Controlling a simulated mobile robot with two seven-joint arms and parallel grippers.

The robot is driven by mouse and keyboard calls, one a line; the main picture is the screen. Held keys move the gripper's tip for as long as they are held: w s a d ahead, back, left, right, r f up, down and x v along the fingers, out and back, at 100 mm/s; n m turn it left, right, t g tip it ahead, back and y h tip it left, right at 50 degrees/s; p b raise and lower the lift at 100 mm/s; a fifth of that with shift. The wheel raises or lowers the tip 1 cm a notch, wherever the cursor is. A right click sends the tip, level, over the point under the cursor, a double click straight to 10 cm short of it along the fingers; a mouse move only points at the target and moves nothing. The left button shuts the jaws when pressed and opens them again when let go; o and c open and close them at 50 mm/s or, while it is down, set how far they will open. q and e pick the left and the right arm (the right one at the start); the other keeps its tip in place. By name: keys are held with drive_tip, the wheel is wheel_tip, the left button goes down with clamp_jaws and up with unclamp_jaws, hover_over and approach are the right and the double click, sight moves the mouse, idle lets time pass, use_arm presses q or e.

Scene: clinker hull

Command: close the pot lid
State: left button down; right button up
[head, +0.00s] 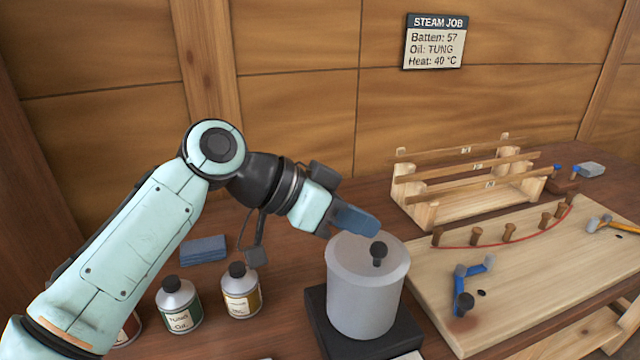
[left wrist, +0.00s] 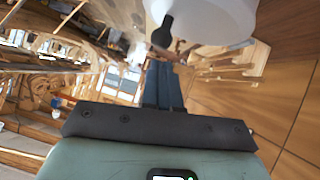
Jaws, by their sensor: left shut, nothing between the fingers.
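The grey pot (head: 365,295) stands upright on a black base plate. Its lid (head: 345,258) lies on top and looks flat across the rim, with a black knob (head: 378,253) standing up from it. My left gripper (head: 374,226) is shut and empty. Its blue fingers are at the far edge of the lid, beside the knob; I cannot tell whether they touch the lid. In the left wrist view the shut fingers (left wrist: 163,85) point toward the black knob (left wrist: 162,32) and the pale pot (left wrist: 210,20). My right gripper is not in view.
Bottles, one labelled tung oil (head: 178,305), and another bottle (head: 240,291) stand left of the pot. A blue block (head: 203,249) lies behind them. A wooden board (head: 540,265) with pegs and a blue clamp lies to the right. A batten rack (head: 470,190) stands behind it.

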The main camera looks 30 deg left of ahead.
use_arm(q)
drive_tip(key=shift+s+d+f+m+y+b, duration=0.25)
drive_tip(key=shift+d+f+m+y+b, duration=0.1)
drive_tip(key=shift+f+b, duration=0.25)
drive_tip(key=shift+s+f+t, duration=0.1)
drive_tip(key=shift+t, duration=0.2)
drive_tip(key=shift+s+d+f+b, duration=0.1)
drive_tip(key=shift+d+f+b, duration=0.1)
drive_tip(key=shift+b, duration=0.3)
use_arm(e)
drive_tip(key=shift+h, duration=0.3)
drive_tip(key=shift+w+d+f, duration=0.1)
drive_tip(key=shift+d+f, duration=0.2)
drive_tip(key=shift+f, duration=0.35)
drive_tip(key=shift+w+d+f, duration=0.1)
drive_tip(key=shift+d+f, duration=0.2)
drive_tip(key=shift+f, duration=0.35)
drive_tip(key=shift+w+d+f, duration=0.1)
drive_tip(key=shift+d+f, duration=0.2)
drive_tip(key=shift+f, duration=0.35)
use_arm(q)
drive_tip(key=shift+r, duration=0.1)
